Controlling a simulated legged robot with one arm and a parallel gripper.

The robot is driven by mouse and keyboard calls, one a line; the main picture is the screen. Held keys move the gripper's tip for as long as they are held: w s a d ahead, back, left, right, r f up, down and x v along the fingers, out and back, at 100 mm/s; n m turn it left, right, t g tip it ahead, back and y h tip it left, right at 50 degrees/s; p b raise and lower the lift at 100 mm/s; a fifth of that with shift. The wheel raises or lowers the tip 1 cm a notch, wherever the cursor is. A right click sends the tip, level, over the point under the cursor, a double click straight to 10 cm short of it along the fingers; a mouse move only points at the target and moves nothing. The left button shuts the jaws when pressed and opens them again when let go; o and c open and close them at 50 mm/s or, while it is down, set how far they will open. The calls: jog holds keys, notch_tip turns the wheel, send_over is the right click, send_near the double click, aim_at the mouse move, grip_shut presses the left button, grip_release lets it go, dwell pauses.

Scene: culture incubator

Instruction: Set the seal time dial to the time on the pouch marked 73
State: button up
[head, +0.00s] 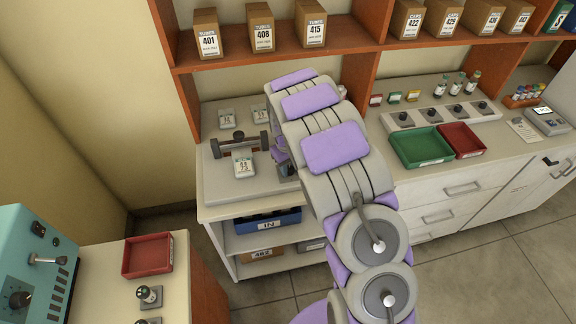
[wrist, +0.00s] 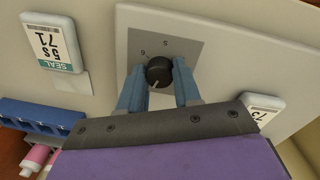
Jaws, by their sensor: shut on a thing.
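A black dial (wrist: 159,71) sits on a grey square plate on a pale panel in the wrist view, with digits that look like 5 and 6 around it. A pale pointer line shows on its lower part. My gripper (wrist: 160,86) has its two blue fingers shut on the dial, one on each side. A white pouch (wrist: 264,105) at the right, partly hidden by my gripper, seems marked 73; its time is hidden. Another pouch (wrist: 52,43) reads 71, 5s. In the head view a pouch (head: 244,166) lies on the sealer (head: 240,145); its print is too small to read surely.
Two more pouches (head: 227,118) stand behind the sealer. A green tray (head: 420,147) and red tray (head: 461,140) are to the right. A teal machine (head: 35,265) stands at lower left.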

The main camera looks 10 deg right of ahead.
jog(key=shift+w+a+r, duration=0.1)
jog(key=shift+w+a, duration=0.1)
jog(key=shift+a, duration=0.05)
jog(key=shift+d, duration=0.3)
jog(key=shift+a+r+m+p, duration=0.15)
jog(key=shift+m+p, duration=0.25)
jog(key=shift+p, duration=0.1)
jog(key=shift+w, duration=0.15)
jog(key=o, duration=1.1)
jog(key=shift+c, duration=0.2)
